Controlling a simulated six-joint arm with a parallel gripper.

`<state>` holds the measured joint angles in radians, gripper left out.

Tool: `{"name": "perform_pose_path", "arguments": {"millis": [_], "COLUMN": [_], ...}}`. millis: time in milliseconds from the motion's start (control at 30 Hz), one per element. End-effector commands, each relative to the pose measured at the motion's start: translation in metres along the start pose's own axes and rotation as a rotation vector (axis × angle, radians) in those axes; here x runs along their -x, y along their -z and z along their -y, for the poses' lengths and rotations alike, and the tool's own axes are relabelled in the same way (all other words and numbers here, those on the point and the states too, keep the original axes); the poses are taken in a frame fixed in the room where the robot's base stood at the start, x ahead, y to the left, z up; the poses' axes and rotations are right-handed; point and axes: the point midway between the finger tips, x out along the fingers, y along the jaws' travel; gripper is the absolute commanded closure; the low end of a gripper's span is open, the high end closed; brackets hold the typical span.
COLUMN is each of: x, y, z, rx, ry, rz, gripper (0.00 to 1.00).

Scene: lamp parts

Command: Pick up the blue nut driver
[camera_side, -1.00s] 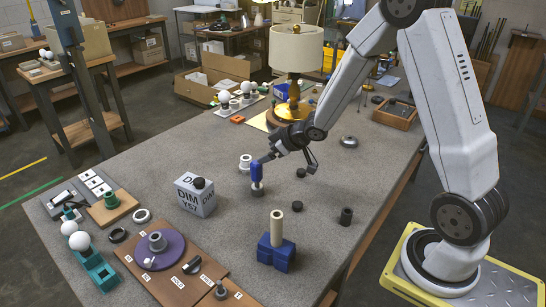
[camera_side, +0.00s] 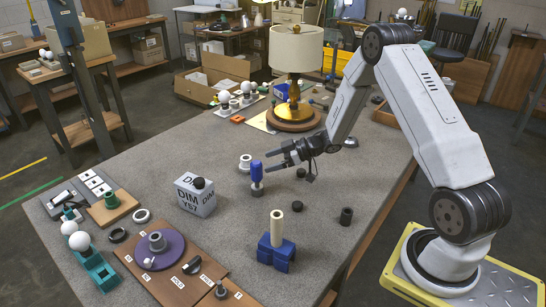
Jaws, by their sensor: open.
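The blue nut driver (camera_side: 257,174) stands upright, blue handle up, with its dark lower end on the grey table (camera_side: 335,195), right of the white DIM box. My gripper (camera_side: 270,161) is open just to the right of the driver's handle. Its two fingers point left, one at about the height of the handle's top and the other a little lower. From this single view I cannot tell whether the fingertips touch the handle. Nothing is visible between the fingers.
A blue block with a cream post (camera_side: 276,242) stands in front. Small black parts lie to the right. A brass lamp (camera_side: 296,75) stands behind.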

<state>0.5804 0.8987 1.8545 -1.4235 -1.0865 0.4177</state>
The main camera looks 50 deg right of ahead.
Motion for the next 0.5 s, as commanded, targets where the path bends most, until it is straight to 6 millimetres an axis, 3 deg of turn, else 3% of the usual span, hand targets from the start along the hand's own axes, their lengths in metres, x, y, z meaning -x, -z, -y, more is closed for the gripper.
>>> {"name": "perform_pose_path", "arguments": {"millis": [200,500], "x": [-0.018,-0.023], "y": [0.0,-0.001], "z": [0.001,0.001], "rx": [0.001,0.0], "ry": [0.001,0.0], "rz": [0.0,0.001], "gripper": [0.07,0.07]}}
